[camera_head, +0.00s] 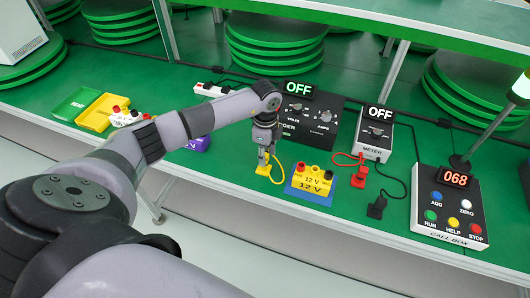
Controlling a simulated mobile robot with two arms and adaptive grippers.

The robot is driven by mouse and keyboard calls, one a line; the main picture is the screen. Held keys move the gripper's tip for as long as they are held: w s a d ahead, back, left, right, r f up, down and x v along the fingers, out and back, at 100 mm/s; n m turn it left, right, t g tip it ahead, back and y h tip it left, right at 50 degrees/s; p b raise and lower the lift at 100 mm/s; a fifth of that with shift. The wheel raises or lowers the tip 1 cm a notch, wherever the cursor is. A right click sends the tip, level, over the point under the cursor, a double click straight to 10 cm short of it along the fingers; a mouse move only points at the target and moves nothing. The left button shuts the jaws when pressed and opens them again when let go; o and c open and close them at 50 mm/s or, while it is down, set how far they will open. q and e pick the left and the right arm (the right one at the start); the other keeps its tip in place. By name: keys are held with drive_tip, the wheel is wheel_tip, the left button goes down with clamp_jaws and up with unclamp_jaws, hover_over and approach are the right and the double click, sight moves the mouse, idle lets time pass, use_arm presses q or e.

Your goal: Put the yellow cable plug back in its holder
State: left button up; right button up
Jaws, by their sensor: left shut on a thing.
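The yellow cable plug (262,169) is between the fingertips of my left gripper (263,157), low over the green bench near its front edge. The gripper points down and is shut on the plug. A yellow cable (279,172) loops from the plug to the right. I cannot make out a holder for the yellow plug; the gripper and plug may hide it. I cannot tell whether the plug touches the bench. My right gripper is not in view.
A yellow 12 V block (312,184) on a blue base stands right of the plug. Further right are a red plug (359,177), a black plug (377,207), a meter (374,133) and a call box (449,215). The black charger (310,120) stands behind. A purple block (197,144) is left.

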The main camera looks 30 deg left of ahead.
use_arm(q)
drive_tip(key=shift+a+f, duration=0.1)
drive_tip(key=shift+f, duration=0.2)
drive_tip(key=shift+s+f, duration=0.4)
idle(1.0)
drive_tip(key=o, duration=1.1)
drive_tip(key=shift+w+r, duration=0.1)
drive_tip(key=shift+w, duration=0.15)
drive_tip(key=shift+r, duration=0.15)
drive_tip(key=shift+r+p, duration=0.5)
drive_tip(key=shift+r, duration=0.15)
drive_tip(key=shift+f, duration=0.1)
drive_tip(key=shift+w+f, duration=0.1)
drive_tip(key=shift+f, duration=0.1)
